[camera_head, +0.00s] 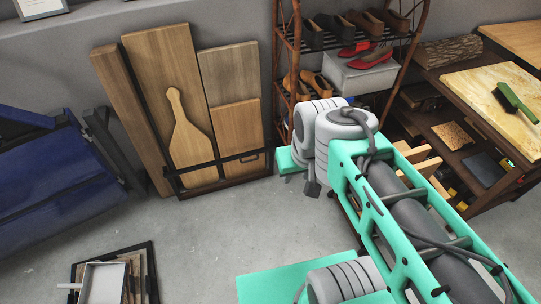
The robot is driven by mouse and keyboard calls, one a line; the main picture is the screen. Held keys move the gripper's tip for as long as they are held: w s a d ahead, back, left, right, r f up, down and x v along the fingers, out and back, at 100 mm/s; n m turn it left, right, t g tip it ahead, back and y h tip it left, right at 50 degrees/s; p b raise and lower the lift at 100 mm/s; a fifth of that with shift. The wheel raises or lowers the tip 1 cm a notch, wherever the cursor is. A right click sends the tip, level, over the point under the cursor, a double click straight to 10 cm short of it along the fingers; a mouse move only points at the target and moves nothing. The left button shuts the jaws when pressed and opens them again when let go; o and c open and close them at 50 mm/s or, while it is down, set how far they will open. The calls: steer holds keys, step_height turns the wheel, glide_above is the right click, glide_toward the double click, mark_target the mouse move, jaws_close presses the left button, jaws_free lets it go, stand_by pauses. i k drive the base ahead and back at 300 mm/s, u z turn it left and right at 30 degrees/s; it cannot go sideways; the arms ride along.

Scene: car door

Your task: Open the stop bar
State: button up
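A thin black bar (222,161) runs across the front of a low rack that holds upright wooden boards; I take it to be the stop bar. It sits low against the boards, sloping slightly up to the right, with a small rectangular loop near its right end. The rack's dark base (225,184) rests on the floor. My teal and grey arm fills the right and lower middle, its grey joints just right of the rack. I cannot make out my gripper's fingers; they are hidden or outside the picture.
A shoe rack (353,41) stands behind my arm, and a wooden workbench (493,82) with a green brush (515,101) is at right. A blue folded object (55,178) is at left. A dark frame (148,272) lies lower left. The floor before the boards is clear.

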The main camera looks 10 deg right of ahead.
mark_target(213, 163)
steer(key=i, duration=1.5)
steer(key=u, duration=2.3)
